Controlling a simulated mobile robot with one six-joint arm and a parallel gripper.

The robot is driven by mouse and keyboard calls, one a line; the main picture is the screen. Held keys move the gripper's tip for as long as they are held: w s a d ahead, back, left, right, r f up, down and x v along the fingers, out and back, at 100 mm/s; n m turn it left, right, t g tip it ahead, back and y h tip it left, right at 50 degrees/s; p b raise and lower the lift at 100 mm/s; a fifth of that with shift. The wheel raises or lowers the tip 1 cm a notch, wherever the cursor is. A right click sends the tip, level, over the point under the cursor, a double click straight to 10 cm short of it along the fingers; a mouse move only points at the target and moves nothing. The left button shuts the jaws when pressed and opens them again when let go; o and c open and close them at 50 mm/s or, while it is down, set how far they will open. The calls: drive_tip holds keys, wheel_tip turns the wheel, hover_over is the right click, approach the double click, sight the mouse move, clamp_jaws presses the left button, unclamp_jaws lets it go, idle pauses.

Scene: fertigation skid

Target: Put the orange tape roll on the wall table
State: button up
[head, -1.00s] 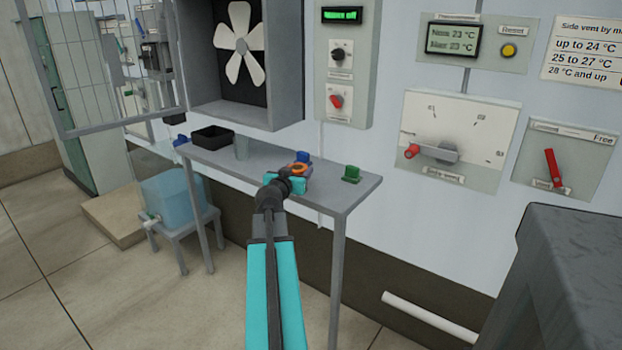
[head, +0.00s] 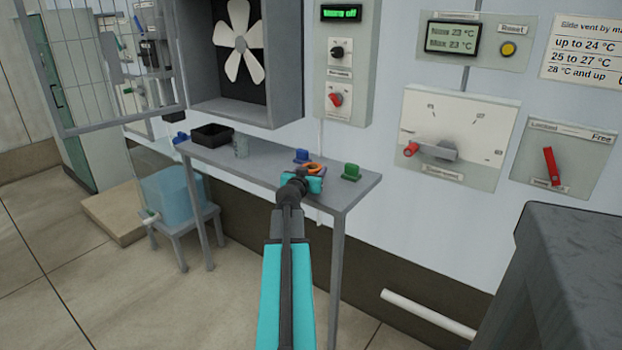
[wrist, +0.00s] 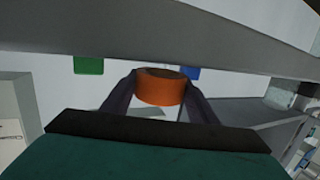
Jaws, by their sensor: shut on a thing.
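The orange tape roll (head: 315,168) is between the fingers of my gripper (head: 309,177), over the right half of the grey wall table (head: 262,164) in the head view. In the wrist view the roll (wrist: 160,87) sits between the two dark fingers of my gripper (wrist: 158,98), which are shut on it. The table's grey edge (wrist: 130,38) crosses the top of that view. I cannot tell whether the roll touches the table top. My gripper hides part of the roll in the head view.
A blue object (head: 301,156) and a green one (head: 351,172) stand on the table near the roll. A fan box (head: 285,113) and wall panels are above.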

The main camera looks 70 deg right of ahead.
drive_tip(key=shift+f, duration=1)
drive_tip(key=shift+f+b, duration=0.15)
drive_tip(key=shift+b, duration=0.15)
drive_tip(key=o, duration=1)
drive_tip(key=shift+o, duration=0.2)
drive_tip(key=shift+a+r, duration=0.1)
drive_tip(key=shift+r, duration=0.1)
